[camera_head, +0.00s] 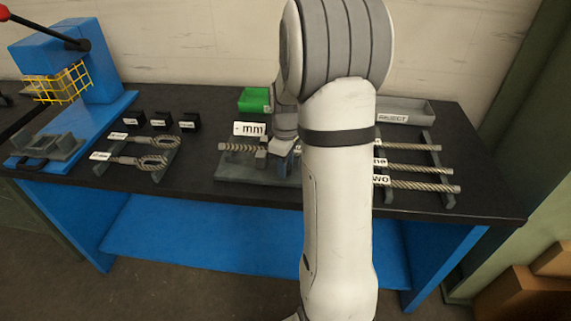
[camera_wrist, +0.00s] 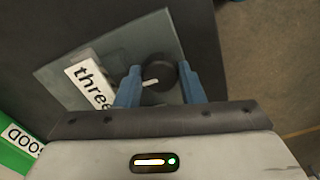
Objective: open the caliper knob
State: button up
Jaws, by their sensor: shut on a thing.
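The caliper knob (camera_wrist: 160,66) is a dark round knob with a short white pointer mark, seen from above in the wrist view on a grey plate (camera_wrist: 64,66). A white label reading "three" lies left of it. My gripper (camera_wrist: 159,80) has its two blue fingers on either side of the knob and is shut on it. In the head view my gripper (camera_head: 283,150) is over the grey fixture (camera_head: 235,168) on the black bench, by an "mm" sign. My arm hides the knob and part of the fixture there.
A green bin (camera_head: 251,100) and a grey labelled tray (camera_head: 412,118) stand at the back. Several rods (camera_head: 420,186) lie on a rack at right. The bench's front edge is near.

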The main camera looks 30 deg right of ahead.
jog(key=shift+r+n, duration=0.1)
jog(key=shift+n, duration=0.2)
jog(key=o, duration=1)
jog(key=shift+w+r+p, duration=0.15)
jog(key=shift+r+p, duration=0.25)
jog(key=shift+r, duration=0.15)
jog(key=r+p, duration=0.2)
jog(key=r, duration=0.1)
jog(key=r+p, duration=0.2)
jog(key=r, duration=0.2)
jog(key=shift+s+a+p, duration=0.15)
jog(key=shift+s+p, duration=0.05)
jog(key=shift+p, duration=0.2)
jog(key=shift+f, duration=0.1)
